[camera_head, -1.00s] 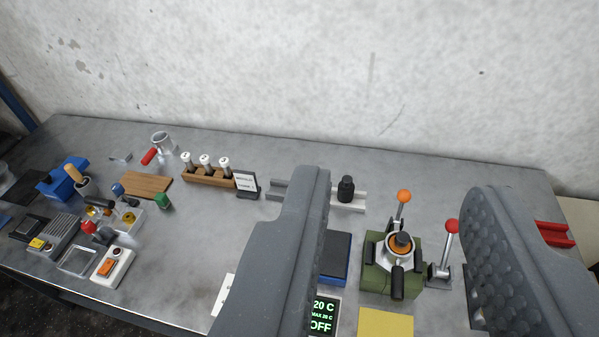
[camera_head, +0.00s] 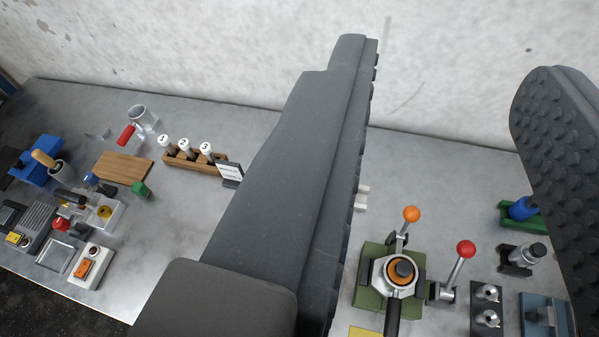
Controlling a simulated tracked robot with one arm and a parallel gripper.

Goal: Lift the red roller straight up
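I cannot make out a red roller for sure in the current view. A red cylinder (camera_head: 126,135) lies beside a metal cup at the back left and looks like a handle. A blue roller (camera_head: 522,208) rests in a green cradle (camera_head: 545,222) at the right, partly behind my right finger. My gripper (camera_head: 450,85) is open, its two grey fingers wide apart with no object seen held between them. The fingers hide parts of the bench middle and the far right.
A green valve block (camera_head: 374,296) with an orange-knobbed lever and a red-knobbed lever (camera_head: 465,250) stand below, between my fingers. A wooden rack (camera_head: 190,164) with numbered vials stands left. The wall (camera_head: 200,50) rises behind the bench.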

